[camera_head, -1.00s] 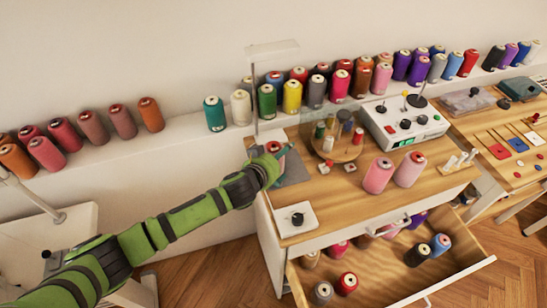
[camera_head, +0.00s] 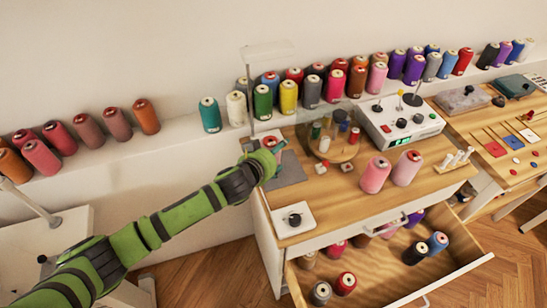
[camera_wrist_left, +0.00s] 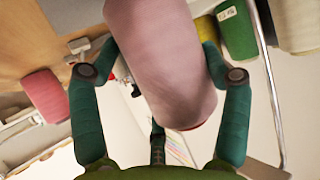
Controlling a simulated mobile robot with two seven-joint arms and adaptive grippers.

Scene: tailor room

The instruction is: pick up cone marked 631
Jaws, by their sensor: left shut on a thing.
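A dusty pink cone (camera_wrist_left: 165,65) fills the middle of the left wrist view, between the two dark green fingers of my left gripper (camera_wrist_left: 163,75). The gripper is shut on it, and the cone is tilted in the picture. No number can be read on it. In the head view my left gripper (camera_head: 274,151) is over the left back part of the wooden table (camera_head: 335,205). Only a small red-topped part of the held cone (camera_head: 270,142) shows there; the rest is hidden by the gripper. My right gripper is not in view.
Two pink cones (camera_head: 376,174) stand on the table, right of a round spool stand (camera_head: 335,148). A control box (camera_head: 400,122) is behind them. An open drawer (camera_head: 385,275) below holds several cones. Rows of cones line the wall ledge (camera_head: 180,140). A thin lamp post rises near the gripper.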

